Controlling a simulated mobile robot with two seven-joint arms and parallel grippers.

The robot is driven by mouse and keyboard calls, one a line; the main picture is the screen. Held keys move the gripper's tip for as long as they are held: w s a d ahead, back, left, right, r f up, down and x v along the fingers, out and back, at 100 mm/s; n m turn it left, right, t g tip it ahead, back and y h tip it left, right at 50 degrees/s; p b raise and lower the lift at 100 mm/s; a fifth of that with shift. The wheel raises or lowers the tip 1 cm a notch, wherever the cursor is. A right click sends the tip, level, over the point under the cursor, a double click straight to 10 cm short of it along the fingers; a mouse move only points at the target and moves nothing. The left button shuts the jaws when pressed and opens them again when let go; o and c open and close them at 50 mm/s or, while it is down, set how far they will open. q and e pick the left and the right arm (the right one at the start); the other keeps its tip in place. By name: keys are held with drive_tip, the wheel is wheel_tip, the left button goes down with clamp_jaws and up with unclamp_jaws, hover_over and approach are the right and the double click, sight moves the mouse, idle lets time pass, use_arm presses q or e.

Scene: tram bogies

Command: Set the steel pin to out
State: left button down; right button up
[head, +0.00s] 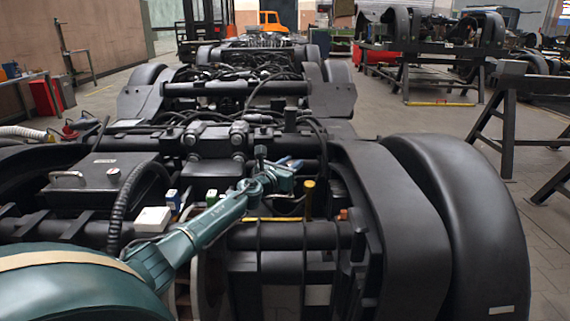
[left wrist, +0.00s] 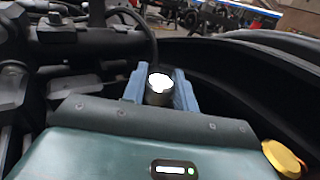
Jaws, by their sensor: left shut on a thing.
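The steel pin (left wrist: 159,97) shows in the left wrist view as a short round cylinder with a bright, glaring top. It stands between the two blue fingers of my left gripper, which is shut on it. In the head view my left gripper (head: 290,165) reaches over the middle of the near black bogie (head: 282,236). The pin cannot be made out there, hidden at the gripper. How far the pin stands out of its seat is not visible. My right gripper is in neither view.
A yellow-capped post (head: 309,197) stands close to the right of my left gripper; its yellow cap also shows in the left wrist view (left wrist: 284,158). A curved black wheel cover (head: 455,215) rises at the right. Black hoses and a white box (head: 152,219) lie at the left.

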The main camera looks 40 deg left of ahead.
use_arm(q)
drive_tip(key=c, duration=1.1)
unclamp_jaws()
drive_tip(key=shift+c, duration=0.2)
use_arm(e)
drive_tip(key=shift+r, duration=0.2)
use_arm(q)
drive_tip(key=shift+s, duration=0.55)
drive_tip(key=shift+s+d+p, duration=0.25)
drive_tip(key=shift+s+p, duration=0.25)
drive_tip(key=shift+s, duration=1.5)
drive_tip(key=shift+s+d+p, duration=0.25)
drive_tip(key=shift+s+p, duration=0.25)
drive_tip(key=shift+s, duration=1.5)
drive_tip(key=shift+s+d+p, duration=0.25)
drive_tip(key=shift+s+p, duration=0.25)
drive_tip(key=shift+s, duration=1.5)
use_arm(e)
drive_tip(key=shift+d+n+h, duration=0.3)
